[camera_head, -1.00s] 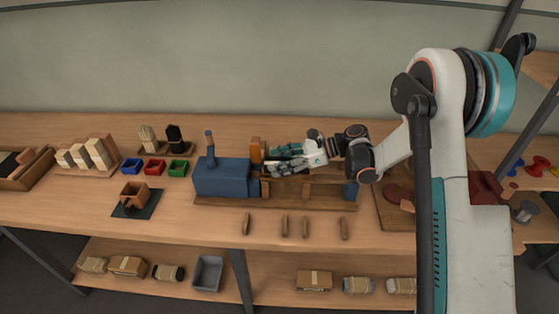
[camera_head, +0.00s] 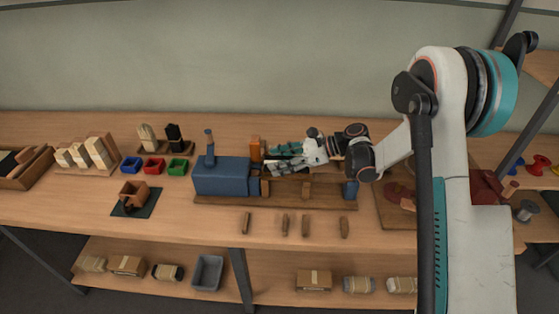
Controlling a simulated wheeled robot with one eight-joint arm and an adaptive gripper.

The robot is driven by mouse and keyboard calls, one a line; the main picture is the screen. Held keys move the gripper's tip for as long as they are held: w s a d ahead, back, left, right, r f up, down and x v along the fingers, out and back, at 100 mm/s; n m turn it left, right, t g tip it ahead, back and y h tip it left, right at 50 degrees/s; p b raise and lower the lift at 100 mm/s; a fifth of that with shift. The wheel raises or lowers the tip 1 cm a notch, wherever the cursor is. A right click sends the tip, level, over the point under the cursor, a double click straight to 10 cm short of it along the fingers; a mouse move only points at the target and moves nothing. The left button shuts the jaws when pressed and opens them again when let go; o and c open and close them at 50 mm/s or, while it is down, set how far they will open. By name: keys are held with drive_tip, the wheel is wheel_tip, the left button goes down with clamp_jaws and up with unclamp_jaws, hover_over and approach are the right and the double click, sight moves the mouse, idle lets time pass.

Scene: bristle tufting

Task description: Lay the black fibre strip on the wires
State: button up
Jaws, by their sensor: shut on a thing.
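My gripper (camera_head: 272,160) is over the left part of the wooden jig, just right of the blue machine block (camera_head: 222,177). It is shut on the black fibre strip, though the strip is small and mostly hidden by the fingers. The wires are too thin to make out from here, so I cannot tell whether the strip touches them. A black fibre bundle (camera_head: 174,137) stands upright in a wooden holder at the back left, beside a cream bundle (camera_head: 147,137).
An orange upright piece (camera_head: 255,149) stands close by my gripper. Several small wooden pieces (camera_head: 285,225) lie along the front of the bench.

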drive_tip(key=shift+f+b, duration=0.8)
drive_tip(key=shift+f, duration=0.35)
drive_tip(key=shift+f+b, duration=1.05)
drive_tip(key=shift+b, duration=0.05)
idle(0.9)
drive_tip(key=o, duration=1.1)
drive_tip(key=v, duration=1.2)
drive_tip(key=shift+r, duration=0.1)
